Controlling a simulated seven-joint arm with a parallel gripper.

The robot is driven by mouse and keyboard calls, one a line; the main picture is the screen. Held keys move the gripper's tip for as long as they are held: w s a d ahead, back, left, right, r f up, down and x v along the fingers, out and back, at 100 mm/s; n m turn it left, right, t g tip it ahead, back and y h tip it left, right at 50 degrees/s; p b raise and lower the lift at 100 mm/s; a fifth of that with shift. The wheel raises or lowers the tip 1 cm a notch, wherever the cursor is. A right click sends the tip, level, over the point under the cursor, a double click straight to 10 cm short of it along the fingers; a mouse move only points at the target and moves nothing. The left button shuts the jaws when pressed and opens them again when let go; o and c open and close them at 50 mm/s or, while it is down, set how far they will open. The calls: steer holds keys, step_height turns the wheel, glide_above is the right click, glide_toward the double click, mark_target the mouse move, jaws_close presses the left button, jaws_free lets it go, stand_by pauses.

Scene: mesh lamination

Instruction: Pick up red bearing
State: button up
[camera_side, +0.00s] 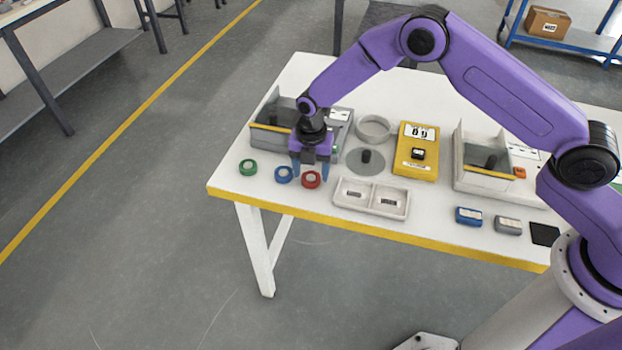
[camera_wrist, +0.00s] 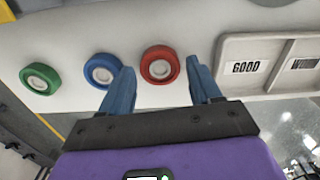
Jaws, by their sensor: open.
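The red bearing (camera_side: 311,179) is a ring with a pale centre, lying flat near the front edge of the white table. In the wrist view the red bearing (camera_wrist: 160,65) shows between and just beyond my two blue fingers. My gripper (camera_side: 311,170) is open and empty, pointing down above and close to the red bearing. In the wrist view my gripper (camera_wrist: 160,85) has one finger on each side of it. I cannot tell the exact height of the fingertips above the table.
A blue bearing (camera_side: 283,174) and a green bearing (camera_side: 248,167) lie to the left. A two-compartment tray (camera_side: 372,198), one side labelled GOOD, sits close on the right. A grey box (camera_side: 268,139) stands behind my gripper, a yellow scale (camera_side: 415,165) farther right.

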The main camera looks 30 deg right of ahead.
steer(key=shift+f, duration=0.65)
steer(key=c, duration=0.8)
steer(key=shift+c, duration=0.2)
